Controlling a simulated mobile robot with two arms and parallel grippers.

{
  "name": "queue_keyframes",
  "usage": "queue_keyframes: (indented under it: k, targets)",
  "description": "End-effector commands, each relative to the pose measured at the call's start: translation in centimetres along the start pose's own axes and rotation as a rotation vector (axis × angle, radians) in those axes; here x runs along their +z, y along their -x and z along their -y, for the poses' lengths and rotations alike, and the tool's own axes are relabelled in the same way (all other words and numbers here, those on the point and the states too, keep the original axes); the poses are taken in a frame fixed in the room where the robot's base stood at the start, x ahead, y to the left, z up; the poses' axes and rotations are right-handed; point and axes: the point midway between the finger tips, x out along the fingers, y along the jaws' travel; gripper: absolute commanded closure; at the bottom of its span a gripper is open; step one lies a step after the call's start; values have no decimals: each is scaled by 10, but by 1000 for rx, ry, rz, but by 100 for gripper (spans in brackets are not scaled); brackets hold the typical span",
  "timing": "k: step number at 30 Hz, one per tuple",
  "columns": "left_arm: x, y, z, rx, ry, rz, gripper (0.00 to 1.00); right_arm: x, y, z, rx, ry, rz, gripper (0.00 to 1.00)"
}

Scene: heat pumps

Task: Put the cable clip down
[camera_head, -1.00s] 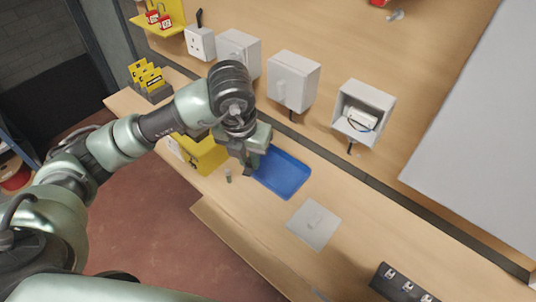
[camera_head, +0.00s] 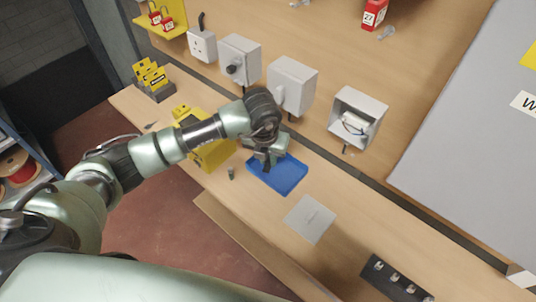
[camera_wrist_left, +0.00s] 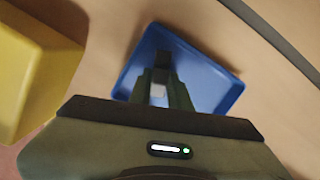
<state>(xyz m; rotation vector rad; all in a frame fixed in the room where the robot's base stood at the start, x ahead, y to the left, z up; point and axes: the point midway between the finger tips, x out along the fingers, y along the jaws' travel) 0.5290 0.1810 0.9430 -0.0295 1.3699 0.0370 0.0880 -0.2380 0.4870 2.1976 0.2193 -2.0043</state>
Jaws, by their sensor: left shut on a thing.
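The blue tray (camera_head: 291,184) lies on the wooden bench, and it also fills the middle of the left wrist view (camera_wrist_left: 217,83). My left gripper (camera_head: 267,163) points down over the tray's left part. Its fingers (camera_wrist_left: 160,78) are shut on a small dark piece, the cable clip (camera_wrist_left: 163,60), which is over the tray floor. A pale patch shows between the fingers; I cannot tell what it is. Whether the clip touches the tray is not clear. In the head view the clip is too small to make out. My right gripper is not in view.
A yellow box (camera_head: 216,152) stands left of the tray, with a small grey cylinder (camera_head: 231,173) near it. A grey plate (camera_head: 309,220) lies to the right. An open wall box (camera_head: 357,118) and closed grey boxes hang behind.

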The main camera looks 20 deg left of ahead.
Motion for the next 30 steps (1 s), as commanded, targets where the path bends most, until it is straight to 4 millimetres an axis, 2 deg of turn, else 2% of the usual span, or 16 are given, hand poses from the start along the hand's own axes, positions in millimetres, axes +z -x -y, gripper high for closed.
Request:
queue_keyframes:
  k: [3,4,6,15,19,23,30]
  targets:
    - [-1,-1,0,0,0,-2,100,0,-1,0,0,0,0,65]
    - [-1,-1,0,0,0,-2,73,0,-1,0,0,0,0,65]
    - [-1,-1,0,0,0,-2,59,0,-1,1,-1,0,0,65]
    - [0,0,0,0,1,-1,59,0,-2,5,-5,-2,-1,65]
    - [0,9,0,-2,1,1,59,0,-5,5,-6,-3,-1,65]
    - [0,31,0,-2,-1,5,59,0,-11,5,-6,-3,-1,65]
    - [1,83,0,-2,0,4,59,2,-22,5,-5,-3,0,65]
